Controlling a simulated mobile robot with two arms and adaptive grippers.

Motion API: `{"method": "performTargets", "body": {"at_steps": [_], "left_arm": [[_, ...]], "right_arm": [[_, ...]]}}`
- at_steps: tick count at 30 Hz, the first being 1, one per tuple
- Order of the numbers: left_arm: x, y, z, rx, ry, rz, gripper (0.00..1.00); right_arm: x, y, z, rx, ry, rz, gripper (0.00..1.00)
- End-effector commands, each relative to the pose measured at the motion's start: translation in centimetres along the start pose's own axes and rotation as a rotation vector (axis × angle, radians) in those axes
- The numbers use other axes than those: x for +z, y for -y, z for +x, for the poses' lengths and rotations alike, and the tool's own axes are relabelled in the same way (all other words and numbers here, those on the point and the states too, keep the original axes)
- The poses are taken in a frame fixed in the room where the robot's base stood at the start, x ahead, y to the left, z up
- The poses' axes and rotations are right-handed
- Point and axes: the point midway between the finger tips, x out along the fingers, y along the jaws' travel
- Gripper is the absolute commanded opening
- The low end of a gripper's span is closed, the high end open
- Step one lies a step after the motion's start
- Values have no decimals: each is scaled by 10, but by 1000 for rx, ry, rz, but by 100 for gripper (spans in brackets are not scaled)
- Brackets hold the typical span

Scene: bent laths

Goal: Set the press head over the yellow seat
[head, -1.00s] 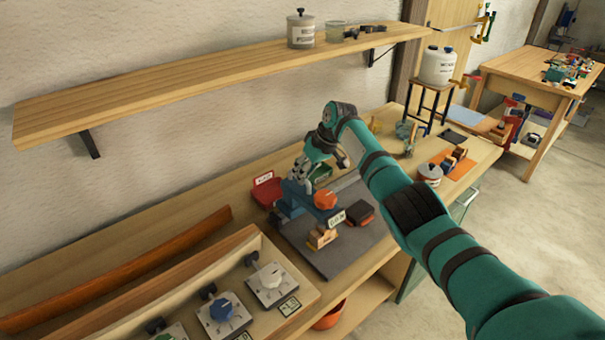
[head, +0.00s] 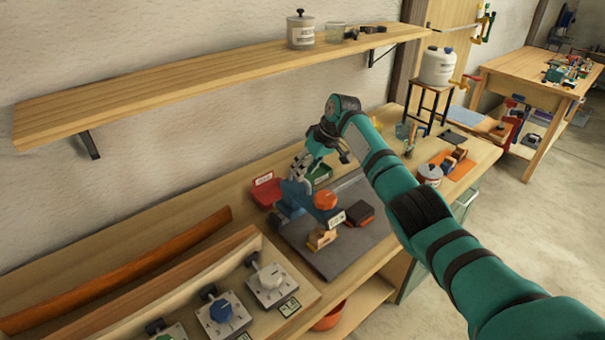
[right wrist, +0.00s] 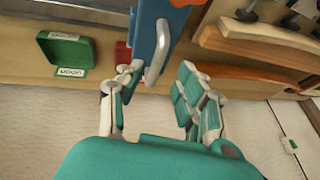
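The blue press (head: 297,191) stands on a dark mat on the bench, with an orange round knob (head: 326,200) on top and a white label at its front. A small yellowish wooden block (head: 320,239) lies in front of it; I cannot tell whether this is the yellow seat or whether the seat is hidden under the press. My right gripper (head: 298,168) is at the back end of the blue arm. In the right wrist view the grey bar handle (right wrist: 158,52) of the blue arm is by the fingertips of the open right gripper (right wrist: 157,82). My left gripper is out of view.
A red tray (head: 266,189) and a green tray (head: 319,174) stand beside the press; a dark box (head: 360,213) is to its right. A box with several dial units (head: 270,283) and a long bent lath (head: 120,272) fill the left. A shelf (head: 220,82) hangs above.

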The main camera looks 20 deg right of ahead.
Motion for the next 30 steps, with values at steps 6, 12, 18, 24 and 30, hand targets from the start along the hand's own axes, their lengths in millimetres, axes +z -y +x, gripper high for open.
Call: {"method": "performTargets", "body": {"at_steps": [6, 12, 18, 24, 30], "left_arm": [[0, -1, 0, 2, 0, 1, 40], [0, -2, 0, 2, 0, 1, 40], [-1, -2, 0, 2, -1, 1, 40], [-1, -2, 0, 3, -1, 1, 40], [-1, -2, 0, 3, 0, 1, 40]], "right_arm": [[-1, 0, -50, 3, -5, -2, 36], [-1, 1, -82, 2, -1, -2, 36], [-1, 2, -95, 0, -1, -2, 36], [-1, 2, -96, 0, 0, -2, 36], [-1, 2, -96, 0, 0, -2, 36]]}}
